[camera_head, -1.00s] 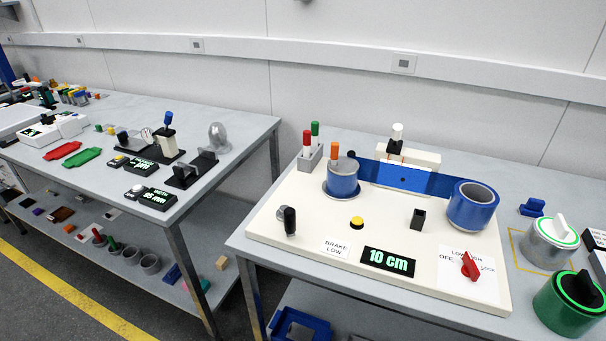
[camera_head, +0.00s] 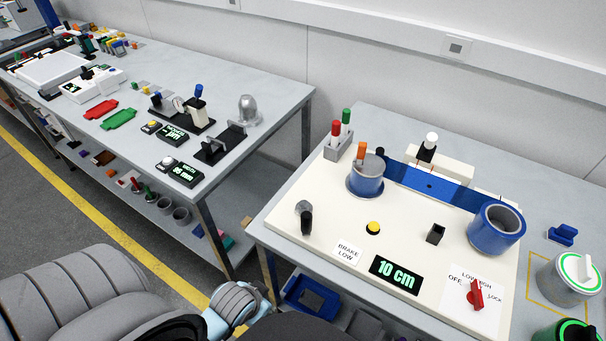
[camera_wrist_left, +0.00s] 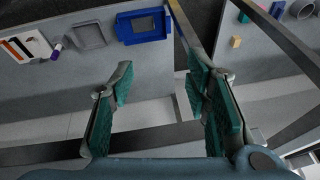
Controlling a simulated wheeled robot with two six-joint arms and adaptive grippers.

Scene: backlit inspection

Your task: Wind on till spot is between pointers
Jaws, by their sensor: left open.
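A blue web (camera_head: 455,192) runs between a left reel (camera_head: 366,182) and a right reel (camera_head: 497,230) on a cream board. A small dark spot (camera_head: 430,186) shows near the middle of the web. A white bracket (camera_head: 452,171) stands behind it; the pointers are too small to tell clearly. A crank with a black handle (camera_head: 306,222) is at the board's front left. The display (camera_head: 395,274) reads 10 cm. My left gripper (camera_wrist_left: 162,88) is open and empty above the lower shelf in the wrist view. My right gripper is in neither view.
A yellow button (camera_head: 374,228), a black block (camera_head: 436,233) and a red knob (camera_head: 475,294) sit on the board. A pen holder (camera_head: 339,145) stands behind the left reel. A blue tray (camera_wrist_left: 145,27) lies on the shelf below. A gap separates the two benches.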

